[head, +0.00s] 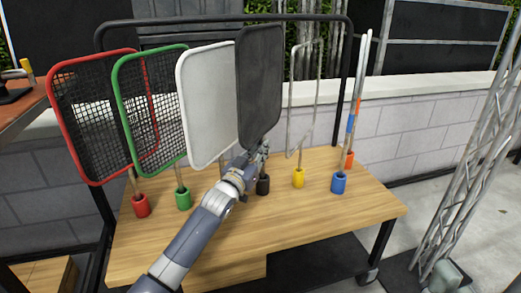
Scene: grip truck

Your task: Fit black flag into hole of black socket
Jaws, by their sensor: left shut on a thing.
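The black flag (259,85) is a dark rectangular panel held upright above the middle of the wooden table. My left gripper (262,153) is shut on it at its lower end. The black socket (263,186) stands on the table almost directly below the gripper. The gripper covers part of the flag's lower end, so I cannot tell whether its rod is inside the socket's hole or just above it. My right gripper is not in view.
Red (90,120), green (150,110) and white (207,105) flags stand close on the left. A wire frame (303,95) stands above the yellow socket (298,178). Blue (338,183) and orange (347,159) sockets stand right. The wooden table's (300,225) front is clear.

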